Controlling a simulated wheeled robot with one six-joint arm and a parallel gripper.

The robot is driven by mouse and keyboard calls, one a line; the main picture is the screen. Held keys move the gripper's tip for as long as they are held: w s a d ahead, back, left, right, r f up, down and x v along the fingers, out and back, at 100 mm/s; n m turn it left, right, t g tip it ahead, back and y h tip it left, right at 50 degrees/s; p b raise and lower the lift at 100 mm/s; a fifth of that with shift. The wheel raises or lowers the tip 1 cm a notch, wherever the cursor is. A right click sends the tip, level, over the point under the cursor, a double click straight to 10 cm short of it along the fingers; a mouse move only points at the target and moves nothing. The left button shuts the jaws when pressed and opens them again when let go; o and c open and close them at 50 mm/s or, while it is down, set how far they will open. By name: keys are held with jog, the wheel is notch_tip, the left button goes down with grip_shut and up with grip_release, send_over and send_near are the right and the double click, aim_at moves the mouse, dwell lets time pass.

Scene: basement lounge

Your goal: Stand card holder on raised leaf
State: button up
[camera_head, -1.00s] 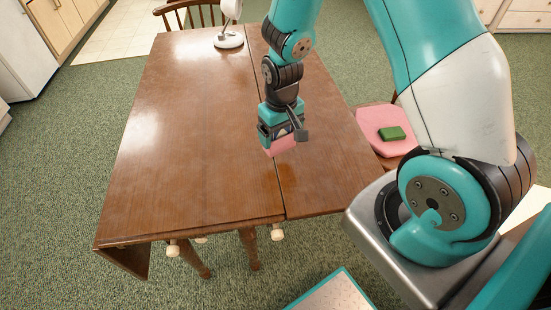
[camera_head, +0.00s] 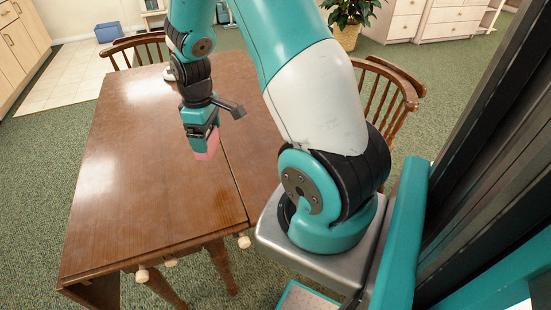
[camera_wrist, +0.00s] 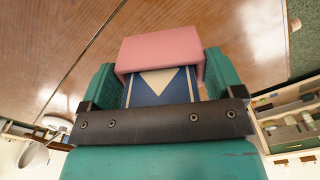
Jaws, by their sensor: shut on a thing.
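My gripper (camera_head: 203,135) is shut on the pink card holder (camera_head: 207,146), in the air above the wooden table (camera_head: 130,165). In the wrist view the pink holder (camera_wrist: 160,50) sits between the teal fingers, with blue and cream cards (camera_wrist: 155,88) showing beside it. The raised leaf (camera_head: 247,165) is the strip right of the table's seam. In the head view the holder appears just left of that seam. Its height above the wood is hard to tell. My arm hides part of the leaf.
A white lamp (camera_head: 168,73) stands at the table's far end, partly behind my arm. Wooden chairs stand behind (camera_head: 150,42) and to the right (camera_head: 395,95). Another leaf (camera_head: 95,290) hangs down at the near left. The table's left and middle are clear.

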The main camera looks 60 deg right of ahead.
jog(key=s+d+r+n, duration=0.3)
jog(key=s+d+r, duration=0.25)
jog(key=d, duration=0.25)
jog(key=s+d+r+n, duration=0.35)
jog(key=s+d, duration=0.25)
jog(key=d, duration=0.2)
notch_tip(320, 180, down, 20)
jog(key=shift+r+b, duration=0.1)
jog(key=shift+b, duration=0.65)
jog(key=o, duration=0.7)
